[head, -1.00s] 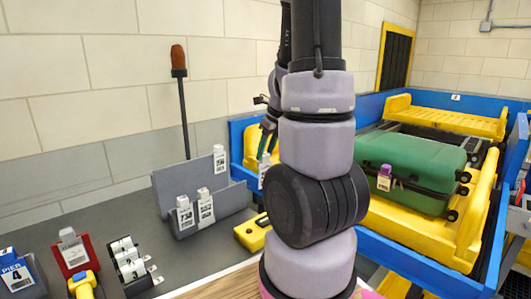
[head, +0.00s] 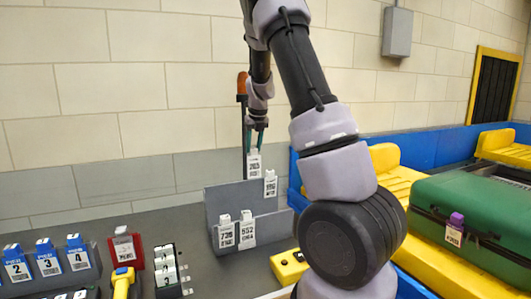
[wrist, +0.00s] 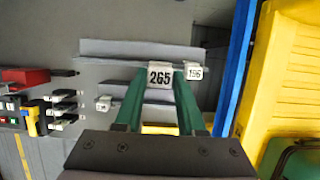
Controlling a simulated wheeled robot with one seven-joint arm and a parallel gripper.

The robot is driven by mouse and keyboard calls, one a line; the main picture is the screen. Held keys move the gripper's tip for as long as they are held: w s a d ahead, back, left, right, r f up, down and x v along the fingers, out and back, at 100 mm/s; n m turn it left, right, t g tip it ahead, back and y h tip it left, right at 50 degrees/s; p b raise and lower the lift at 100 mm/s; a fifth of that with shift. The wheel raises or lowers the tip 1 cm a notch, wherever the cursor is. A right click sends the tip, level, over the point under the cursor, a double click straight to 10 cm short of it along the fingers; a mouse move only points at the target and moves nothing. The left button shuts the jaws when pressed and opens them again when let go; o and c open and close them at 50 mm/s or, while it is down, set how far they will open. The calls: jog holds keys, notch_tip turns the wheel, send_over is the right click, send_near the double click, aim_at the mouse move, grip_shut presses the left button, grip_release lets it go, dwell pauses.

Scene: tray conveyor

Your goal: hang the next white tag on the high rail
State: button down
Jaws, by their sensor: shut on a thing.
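My gripper (head: 256,132) points down over the grey stand, its green fingers shut on a white tag (head: 254,164) reading 265. In the wrist view the tag (wrist: 160,77) sits between the fingertips (wrist: 160,70). The stand's high rail (head: 225,197) is the taller back panel. One white tag (head: 270,184) hangs at its right part, just right of the held tag and a little lower. The held tag appears just above the rail's top edge; I cannot tell whether they touch. The low rail (head: 270,227) in front carries white tags 735 (head: 226,232) and 552 (head: 247,230).
Left on the counter are blue pier blocks (head: 45,258), a red tag holder (head: 125,246) and a black number rack (head: 168,270). The conveyor holds a green suitcase (head: 470,205).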

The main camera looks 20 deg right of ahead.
aim_at(253, 165)
jog(key=shift+w+a+f, duration=0.15)
jog(key=shift+f, duration=4.55)
jog(key=shift+c, duration=2.1)
grip_release()
